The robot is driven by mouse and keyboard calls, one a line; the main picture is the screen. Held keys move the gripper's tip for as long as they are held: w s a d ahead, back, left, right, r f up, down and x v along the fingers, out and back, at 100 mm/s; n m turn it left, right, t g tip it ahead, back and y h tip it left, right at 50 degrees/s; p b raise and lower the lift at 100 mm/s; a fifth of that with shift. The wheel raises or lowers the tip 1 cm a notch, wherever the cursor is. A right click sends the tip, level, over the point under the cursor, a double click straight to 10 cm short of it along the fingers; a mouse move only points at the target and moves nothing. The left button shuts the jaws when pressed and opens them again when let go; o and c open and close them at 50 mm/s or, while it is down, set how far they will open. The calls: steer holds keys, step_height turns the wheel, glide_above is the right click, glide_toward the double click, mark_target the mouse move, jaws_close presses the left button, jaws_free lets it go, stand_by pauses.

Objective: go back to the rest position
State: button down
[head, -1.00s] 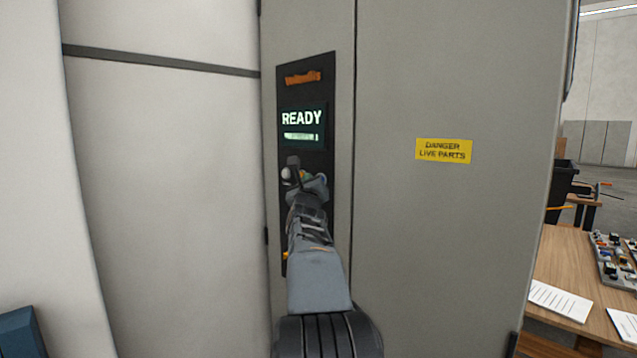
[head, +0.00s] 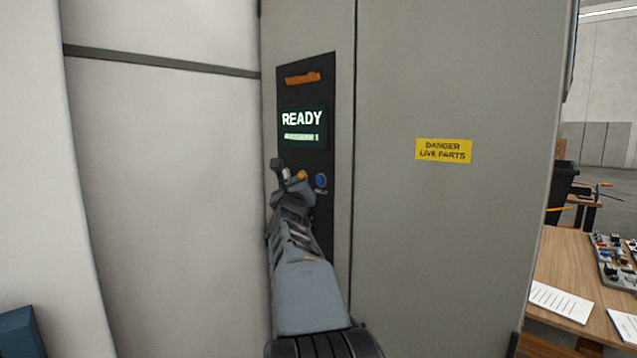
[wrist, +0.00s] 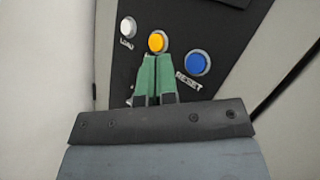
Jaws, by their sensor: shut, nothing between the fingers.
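My gripper (wrist: 154,78) is shut and empty in the wrist view, its green fingers together. Its tips appear just below the yellow button (wrist: 158,42) on the black control panel (wrist: 228,32); I cannot tell if they touch it. A white button (wrist: 127,26) is to the left, and a blue button (wrist: 198,63) labelled RESET is to the right. In the head view my arm reaches up to the panel (head: 308,92), and the wrist hides its lower left part. The blue button (head: 321,181) shows right of the wrist. The green screen (head: 302,127) reads READY.
The panel is set in a tall grey cabinet (head: 450,230) with a yellow DANGER LIVE PARTS sign (head: 443,150). A pale wall (head: 170,190) stands to the left. A wooden table (head: 560,255) with papers and a parts tray (head: 612,262) is at the right.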

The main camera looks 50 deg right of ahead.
stand_by(0.6)
steer(key=w+a+f+n+g+y, duration=0.1)
steer(key=a+f+n+y, duration=0.1)
steer(key=f+n+y, duration=0.35)
steer(key=w+a+f+n+y, duration=0.2)
steer(key=f+n, duration=0.6)
steer(key=n, duration=0.1)
steer(key=s+a+f+n+g+y, duration=0.2)
steer(key=a+f+n+g+y, duration=0.15)
steer(key=a+f+n, duration=0.6)
steer(key=s+a+f+n+g+y, duration=0.2)
steer(key=s+a+f+n, duration=0.3)
steer(key=s+a+n, duration=0.3)
steer(key=s+a+f+n+g+y, duration=0.3)
steer(key=s+a+f+n, duration=0.3)
steer(key=a, duration=1)
steer(key=s+n, duration=0.2)
steer(key=s, duration=0.1)
steer(key=shift+s+a+n+y, duration=0.15)
steer(key=shift+s+n+y, duration=0.15)
steer(key=shift+n, duration=0.1)
